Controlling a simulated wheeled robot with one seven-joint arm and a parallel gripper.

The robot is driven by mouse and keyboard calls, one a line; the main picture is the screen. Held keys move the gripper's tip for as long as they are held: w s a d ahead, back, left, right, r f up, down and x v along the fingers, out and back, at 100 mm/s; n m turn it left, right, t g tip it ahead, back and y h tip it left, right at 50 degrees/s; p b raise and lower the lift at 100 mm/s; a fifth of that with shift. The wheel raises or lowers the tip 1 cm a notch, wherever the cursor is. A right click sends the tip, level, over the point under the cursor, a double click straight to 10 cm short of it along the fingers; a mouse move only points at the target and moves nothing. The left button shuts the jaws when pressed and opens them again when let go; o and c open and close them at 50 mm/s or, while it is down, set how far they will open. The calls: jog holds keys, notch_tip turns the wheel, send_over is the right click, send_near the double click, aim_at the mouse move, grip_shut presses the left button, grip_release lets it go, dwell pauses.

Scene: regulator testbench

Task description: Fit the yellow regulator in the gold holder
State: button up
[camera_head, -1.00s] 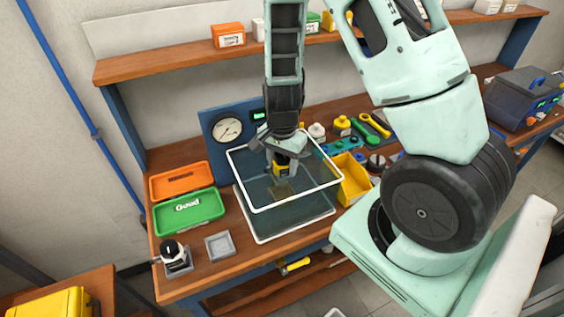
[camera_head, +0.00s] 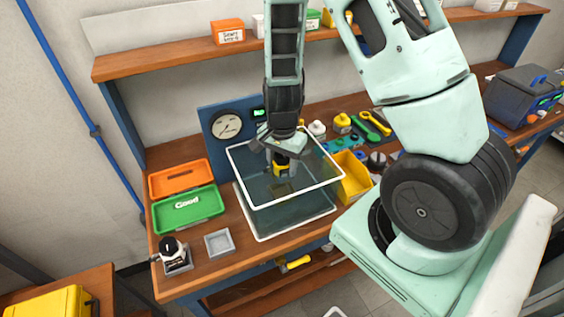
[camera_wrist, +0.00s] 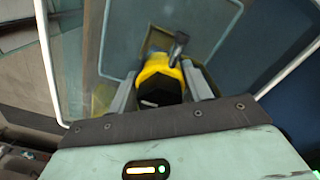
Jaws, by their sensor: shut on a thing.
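The yellow regulator (camera_wrist: 158,72), with a black end and a grey stem, sits between the fingers of my gripper (camera_wrist: 163,88). In the head view the regulator (camera_head: 281,169) is a small yellow and black piece under my gripper (camera_head: 282,160), inside the clear white-rimmed tank. My gripper is shut on it. A dull gold square edge, likely the gold holder (camera_wrist: 196,46), shows just beyond the regulator in the wrist view. The regulator overlaps it there, and I cannot tell whether they touch. The holder is not clear in the head view.
The tank's white rim (camera_head: 257,209) surrounds my gripper. A blue gauge panel (camera_head: 222,146) stands behind it and a yellow bin (camera_head: 352,188) to its right. Orange (camera_head: 180,178) and green (camera_head: 170,216) trays lie to the left. A grey square dish (camera_head: 219,243) sits at the front.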

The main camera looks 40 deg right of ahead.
jog(key=shift+f+b, duration=2.75)
jog(key=shift+f, duration=0.95)
dwell(3.8)
jog(key=o, duration=1.4)
